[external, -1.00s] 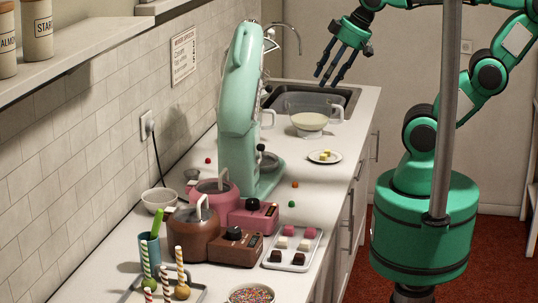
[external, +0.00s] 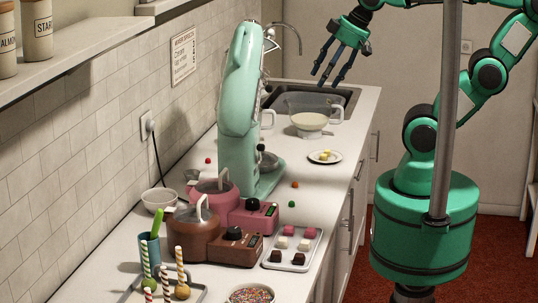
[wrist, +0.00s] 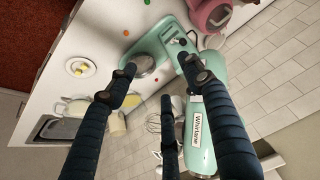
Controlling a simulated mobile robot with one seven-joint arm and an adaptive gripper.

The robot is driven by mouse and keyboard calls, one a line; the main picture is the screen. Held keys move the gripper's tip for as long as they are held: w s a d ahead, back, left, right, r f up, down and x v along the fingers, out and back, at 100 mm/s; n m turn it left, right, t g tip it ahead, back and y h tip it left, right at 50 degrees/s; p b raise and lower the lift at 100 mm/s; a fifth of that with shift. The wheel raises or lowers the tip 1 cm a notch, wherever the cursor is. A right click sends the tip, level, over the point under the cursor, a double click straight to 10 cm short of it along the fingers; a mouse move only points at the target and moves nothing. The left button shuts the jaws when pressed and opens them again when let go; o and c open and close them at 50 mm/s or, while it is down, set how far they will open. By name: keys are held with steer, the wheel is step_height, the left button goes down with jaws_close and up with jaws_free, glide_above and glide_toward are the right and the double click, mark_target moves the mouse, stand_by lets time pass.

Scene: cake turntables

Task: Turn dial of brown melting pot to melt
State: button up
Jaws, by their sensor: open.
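The brown melting pot (external: 197,236) stands on the counter near the front in the external view. Its control box (external: 239,247) on the right side carries a black dial (external: 234,233). A pink melting pot (external: 214,192) with its own black dial stands just behind it. Part of the pink pot shows at the top of the wrist view (wrist: 209,14); the brown pot does not show there. My gripper (external: 334,80) is open and empty, high above the far end of the counter by the sink, well away from the brown pot. Its spread dark fingers (wrist: 165,85) fill the wrist view.
A tall mint stand mixer (external: 240,110) stands between my gripper and the pots. A glass jug (external: 310,122), a plate (external: 325,157), a sweets tray (external: 297,252) and a sprinkles bowl (external: 252,295) occupy the counter. Small coloured balls lie loose around.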

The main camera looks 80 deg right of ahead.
steer(key=w+a+g+b, duration=0.1)
steer(key=w+a+g, duration=0.1)
steer(key=w+a, duration=0.55)
steer(key=g+b, duration=0.3)
steer(key=g, duration=0.1)
glide_above(234, 229)
step_height(234, 229, down, 17)
steer(key=shift+f, duration=0.15)
step_height(234, 229, down, 14)
steer(key=b, duration=0.3)
steer(key=shift+r, duration=0.2)
steer(key=shift+c, duration=0.2)
